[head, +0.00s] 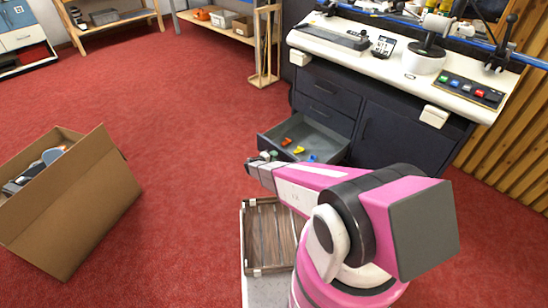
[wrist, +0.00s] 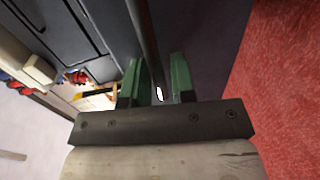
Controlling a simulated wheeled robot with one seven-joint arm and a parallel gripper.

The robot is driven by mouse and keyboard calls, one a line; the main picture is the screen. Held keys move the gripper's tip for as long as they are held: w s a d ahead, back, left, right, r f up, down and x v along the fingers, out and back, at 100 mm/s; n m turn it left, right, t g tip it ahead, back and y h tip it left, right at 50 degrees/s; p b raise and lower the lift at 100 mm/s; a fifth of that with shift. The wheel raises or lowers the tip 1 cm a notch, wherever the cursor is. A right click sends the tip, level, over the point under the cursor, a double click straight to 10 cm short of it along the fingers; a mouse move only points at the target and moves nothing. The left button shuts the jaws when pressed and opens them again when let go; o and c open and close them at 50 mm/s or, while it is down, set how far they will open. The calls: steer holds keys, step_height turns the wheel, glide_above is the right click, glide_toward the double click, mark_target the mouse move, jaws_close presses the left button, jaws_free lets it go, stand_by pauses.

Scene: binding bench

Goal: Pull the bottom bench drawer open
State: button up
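The bottom bench drawer (head: 285,129) stands pulled out from the dark bench cabinet (head: 385,133), left of the cabinet door. Red, yellow and blue items lie inside it. My gripper (head: 266,156) is low at the front of this drawer, and my arm hides part of the drawer front. In the wrist view the two green fingers (wrist: 157,82) stand apart. A dark bar or edge runs between them, with a gap showing beside it. I cannot tell whether either finger touches it.
A closed upper drawer (head: 325,90) sits above the open one. A cardboard box (head: 88,208) with things in it stands on the red floor at left. A wooden slatted crate (head: 270,235) lies beside my arm. Red floor (head: 190,120) is clear left of the drawer.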

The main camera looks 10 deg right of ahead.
steer(key=shift+o, duration=0.4)
steer(key=v, duration=1)
steer(key=shift+s+a, duration=0.25)
steer(key=shift+a, duration=0.1)
